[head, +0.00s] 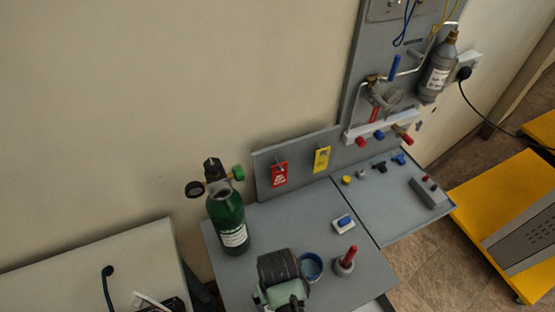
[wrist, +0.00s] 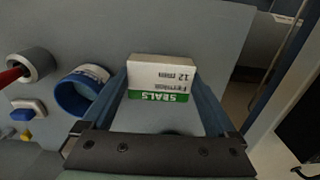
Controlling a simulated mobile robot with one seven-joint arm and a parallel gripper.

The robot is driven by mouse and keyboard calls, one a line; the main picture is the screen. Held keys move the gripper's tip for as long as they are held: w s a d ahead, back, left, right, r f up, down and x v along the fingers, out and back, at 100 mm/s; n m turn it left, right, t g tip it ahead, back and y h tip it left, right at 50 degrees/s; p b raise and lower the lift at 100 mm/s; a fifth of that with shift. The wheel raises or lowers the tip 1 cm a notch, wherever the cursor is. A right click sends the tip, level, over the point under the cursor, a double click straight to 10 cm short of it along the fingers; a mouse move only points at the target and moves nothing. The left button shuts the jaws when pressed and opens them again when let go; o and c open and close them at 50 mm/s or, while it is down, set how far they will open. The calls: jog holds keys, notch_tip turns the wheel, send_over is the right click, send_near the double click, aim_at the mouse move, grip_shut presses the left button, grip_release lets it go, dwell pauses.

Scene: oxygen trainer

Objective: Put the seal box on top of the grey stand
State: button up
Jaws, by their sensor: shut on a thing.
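The seal box (wrist: 162,75) is a small white box with a green band reading SEALS, seen in the wrist view. My gripper (wrist: 162,88) is shut on it, with one finger along each side. I cannot tell whether the box touches the surface below. In the head view my wrist hides the gripper's fingers and the box. I cannot make out for certain which thing is the grey stand. A grey round base with a red handle (head: 344,262) stands on the bench, and it also shows at the left of the wrist view (wrist: 36,66).
A blue ring-shaped cup (head: 311,267) stands close beside my wrist. A green cylinder (head: 229,222) stands at the bench's left. A blue-and-white block (head: 343,223) lies behind the cup. A grey block with buttons (head: 428,192) is at the right. The bench (head: 290,222) is clear in the middle.

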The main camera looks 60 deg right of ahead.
jog(key=shift+f, duration=1.8)
jog(key=shift+f, duration=0.2)
jog(key=o, duration=1)
notch_tip(320, 180, up, 12)
jog(key=shift+w+r, duration=0.1)
jog(key=shift+r, duration=0.1)
